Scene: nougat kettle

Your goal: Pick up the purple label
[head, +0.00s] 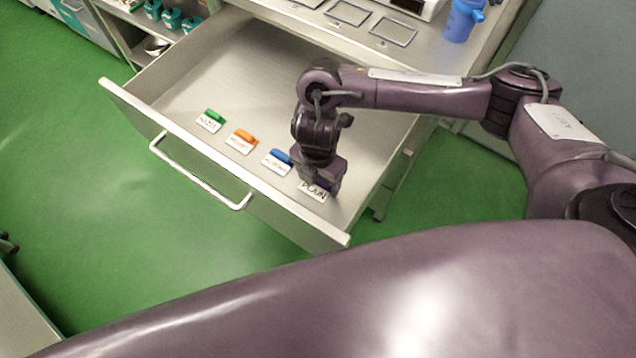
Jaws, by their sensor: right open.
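An open drawer (222,167) holds a row of labels with coloured tops: green (209,120), orange (241,140) and blue (278,160). At the right end of the row is a white card, the label (313,193) with dark lettering; its coloured top is mostly hidden by my gripper, with a dark purplish bit showing. My right gripper (321,187) points down into the drawer right over this label. It is open, and its fingers are at the label's upper edge. Whether they touch it I cannot tell. My left gripper is not in view.
The drawer front with its handle (200,178) faces the lower left. The worktop above has several rectangular frames (393,31) and a blue jug (461,20). A shelf with teal containers (172,18) is at the upper left. Green floor lies around.

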